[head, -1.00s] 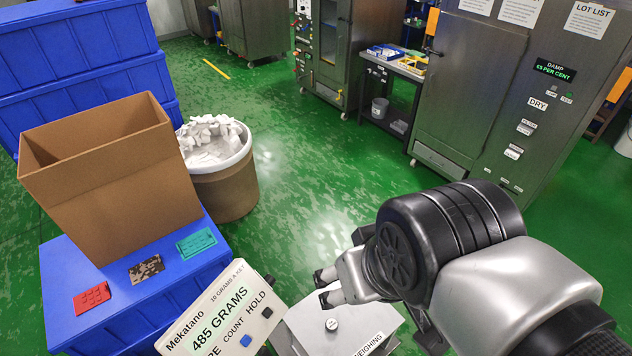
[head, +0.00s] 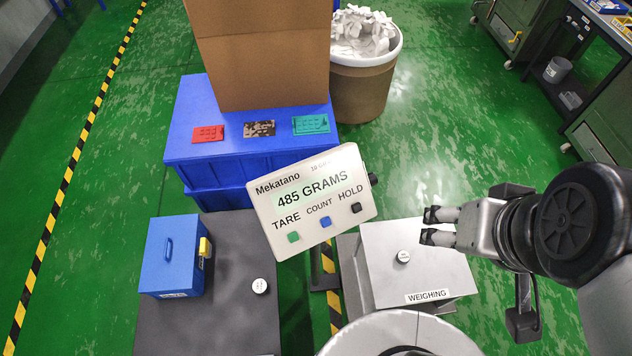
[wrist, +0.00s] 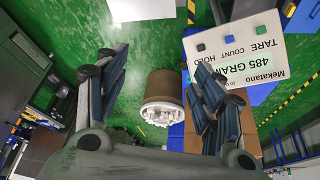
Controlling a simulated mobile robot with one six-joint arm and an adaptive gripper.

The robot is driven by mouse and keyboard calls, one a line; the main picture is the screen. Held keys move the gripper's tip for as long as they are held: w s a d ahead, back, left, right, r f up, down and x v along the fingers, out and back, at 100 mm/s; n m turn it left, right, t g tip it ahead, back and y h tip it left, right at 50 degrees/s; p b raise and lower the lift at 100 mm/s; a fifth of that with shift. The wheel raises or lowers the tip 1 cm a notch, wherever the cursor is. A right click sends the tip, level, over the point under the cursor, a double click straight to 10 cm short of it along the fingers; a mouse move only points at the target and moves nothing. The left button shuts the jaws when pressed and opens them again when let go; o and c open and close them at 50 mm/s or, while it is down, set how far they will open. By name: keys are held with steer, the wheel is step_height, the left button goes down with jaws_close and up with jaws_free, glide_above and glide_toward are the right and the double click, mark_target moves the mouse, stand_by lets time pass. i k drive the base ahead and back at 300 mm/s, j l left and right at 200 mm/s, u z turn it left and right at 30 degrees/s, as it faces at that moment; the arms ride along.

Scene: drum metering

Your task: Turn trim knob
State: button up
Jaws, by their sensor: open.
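A black knob (head: 374,179) sticks out from the right side of the tilted Mekatano display (head: 312,203), which reads 485 GRAMS; no label marks it as the trim knob. A small white round piece (head: 403,256) sits on the silver box labelled WEIGHING (head: 420,275). My gripper (head: 430,226) is open and empty, pointing left, in front of the display's right side and appearing over the far part of the silver box. It touches neither knob nor display. In the wrist view its spread fingers (wrist: 152,75) have the upside-down display (wrist: 255,60) beyond the right one.
A dark table (head: 205,325) at front left holds a blue box (head: 172,262) with a yellow latch and a white round piece (head: 259,285). Behind stand a blue crate (head: 240,165), a cardboard box (head: 260,55) and a drum of white scraps (head: 362,90).

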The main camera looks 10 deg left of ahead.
mark_target(373, 178)
steer(key=l+u, duration=0.25)
steer(key=u, duration=0.2)
steer(key=l+u, duration=0.3)
steer(key=u, duration=0.2)
steer(key=l+u, duration=0.3)
steer(key=u, duration=0.15)
steer(key=k+l+u, duration=0.15)
steer(key=u, duration=0.3)
steer(key=k+l+u, duration=0.1)
steer(key=k+l, duration=0.2)
steer(key=l, duration=0.2)
steer(key=k+l+u, duration=0.1)
steer(key=k+l, duration=0.25)
steer(key=l, duration=0.15)
steer(key=k+l+u, duration=0.1)
steer(key=k+l, duration=0.3)
steer(key=i+j+z, duration=0.35)
steer(key=z, duration=0.15)
steer(key=i, duration=0.15)
